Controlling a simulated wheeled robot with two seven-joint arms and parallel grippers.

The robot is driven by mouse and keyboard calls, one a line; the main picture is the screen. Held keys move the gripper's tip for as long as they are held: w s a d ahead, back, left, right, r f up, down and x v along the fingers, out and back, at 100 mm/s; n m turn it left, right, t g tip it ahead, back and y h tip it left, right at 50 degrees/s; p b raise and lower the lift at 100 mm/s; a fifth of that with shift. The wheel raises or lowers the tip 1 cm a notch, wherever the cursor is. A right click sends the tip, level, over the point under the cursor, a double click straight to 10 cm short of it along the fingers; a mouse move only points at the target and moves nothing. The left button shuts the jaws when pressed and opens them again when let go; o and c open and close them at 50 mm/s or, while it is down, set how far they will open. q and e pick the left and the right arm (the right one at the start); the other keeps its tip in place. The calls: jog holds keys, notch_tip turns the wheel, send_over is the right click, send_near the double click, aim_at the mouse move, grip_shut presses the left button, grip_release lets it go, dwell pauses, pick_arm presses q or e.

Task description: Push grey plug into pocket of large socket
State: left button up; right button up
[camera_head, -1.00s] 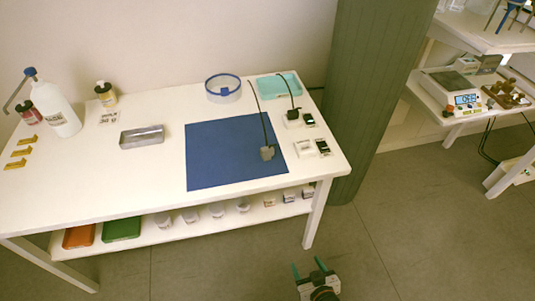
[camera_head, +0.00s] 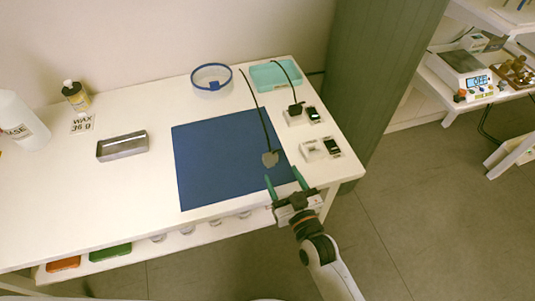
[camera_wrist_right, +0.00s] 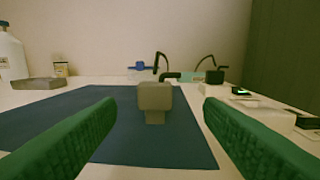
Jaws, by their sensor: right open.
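The grey plug (camera_head: 270,158) sits on the blue mat (camera_head: 215,175) near its right edge, with a dark cable running back from it. In the right wrist view the plug (camera_wrist_right: 155,98) is ahead, between the green fingers, not touched. My right gripper (camera_head: 283,179) is open and empty at the mat's front edge, just in front of the plug. A white socket block (camera_head: 311,150) with a pocket lies right of the plug, beside a small black display. A second white socket (camera_head: 291,118) farther back has a black plug (camera_head: 296,109) in it. Which is larger is hard to tell.
A teal tray (camera_head: 275,76) and a blue-rimmed round container (camera_head: 211,78) stand at the back. A metal tin (camera_head: 122,146) is left of the mat. The cable of the grey plug arches over the mat. The mat is otherwise clear.

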aim_at(272, 158)
jog(key=b+x, duration=0.1)
jog(key=x, duration=0.3)
jog(key=shift+f+b, duration=0.1)
jog(key=shift+b, duration=0.25)
jog(key=shift+w+a, duration=0.2)
jog(key=shift+w, duration=0.25)
jog(key=b+x, duration=0.2)
jog(key=x, duration=0.1)
jog(key=r+x, duration=0.1)
jog(key=shift+w+a+b, duration=0.25)
jog(key=shift+a+b, duration=0.15)
pick_arm(q)
jog(key=f, duration=0.3)
jog(key=s+f, duration=0.1)
jog(key=f, duration=0.1)
jog(key=shift+d+f, duration=0.1)
jog(key=shift+d, duration=0.25)
jog(key=shift+s, duration=0.15)
pick_arm(e)
jog(key=c, duration=1.1)
